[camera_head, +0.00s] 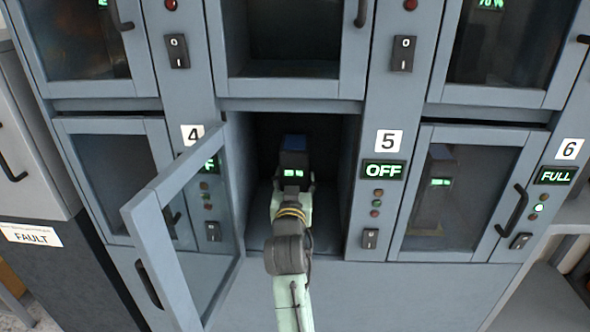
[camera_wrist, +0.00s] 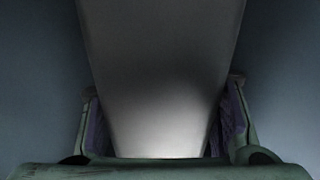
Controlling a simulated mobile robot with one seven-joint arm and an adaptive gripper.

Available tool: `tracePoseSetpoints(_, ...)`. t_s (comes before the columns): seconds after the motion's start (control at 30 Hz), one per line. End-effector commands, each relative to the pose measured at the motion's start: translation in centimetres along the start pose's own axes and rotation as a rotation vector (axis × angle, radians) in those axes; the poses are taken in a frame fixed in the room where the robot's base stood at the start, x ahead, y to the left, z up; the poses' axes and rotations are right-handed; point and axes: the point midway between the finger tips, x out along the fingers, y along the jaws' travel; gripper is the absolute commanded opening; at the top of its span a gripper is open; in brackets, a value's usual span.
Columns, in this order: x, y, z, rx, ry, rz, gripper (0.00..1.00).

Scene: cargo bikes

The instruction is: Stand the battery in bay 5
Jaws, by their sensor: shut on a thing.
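The battery (camera_head: 294,158) is a dark upright block with a blue top and green lights on its front. In the head view it is inside the open bay 5 (camera_head: 335,190), the lower middle compartment. My gripper (camera_head: 292,184) reaches in from the front and is shut on the battery. In the wrist view the battery (camera_wrist: 160,75) shows as a grey block between the fingers (camera_wrist: 161,112). My gripper and arm hide the battery's lower part, so I cannot tell whether it touches the bay floor. The sign by bay 5 (camera_head: 384,170) reads OFF.
The glazed door of bay 5 (camera_head: 150,222) stands open toward me on the left, close to my arm. Bay 6 (camera_head: 473,250) is closed, with a battery behind its glass and a FULL sign (camera_head: 554,176). Bay 4 (camera_head: 78,125) is closed on the left.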

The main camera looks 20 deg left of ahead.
Motion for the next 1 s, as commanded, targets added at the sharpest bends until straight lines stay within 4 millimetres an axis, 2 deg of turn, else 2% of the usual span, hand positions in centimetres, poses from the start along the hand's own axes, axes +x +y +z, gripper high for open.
tracePoseSetpoints(0.53,-0.1,0.0,0.6,0.001,0.015,-0.001,0.00)
tracePoseSetpoints(0.57,0.0,0.0,1.0,0.001,0.003,-0.001,0.56)
tracePoseSetpoints(0.83,0.0,0.0,1.0,0.001,0.003,-0.001,0.74)
tracePoseSetpoints(1.0,0.0,0.0,1.0,0.001,0.003,-0.001,0.74)
